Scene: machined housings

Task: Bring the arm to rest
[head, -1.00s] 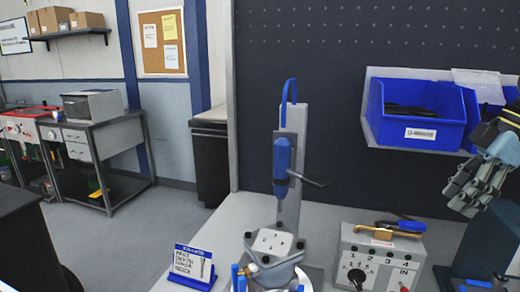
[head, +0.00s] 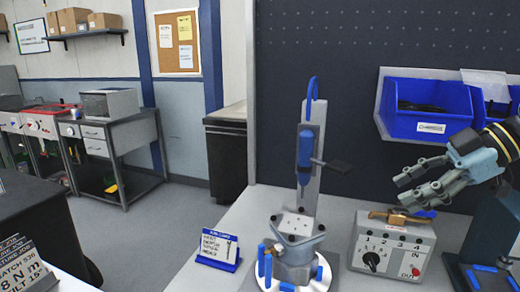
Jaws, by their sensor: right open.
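My right gripper (head: 405,189) comes in from the right edge. It is open with nothing between its fingers. It hangs in front of the blue bin and above the grey control box (head: 392,246); I cannot tell the exact gap to the box. A brass-coloured tool with a blue end (head: 398,216) lies on the box, just below the fingers in the picture. My left gripper is not in view.
A machined housing (head: 295,248) sits on a round fixture under a blue driver (head: 304,148) on an upright stand. A blue sign (head: 218,248) stands to its left. Blue bins (head: 425,110) hang on the dark pegboard behind. The bench between sign and housing is clear.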

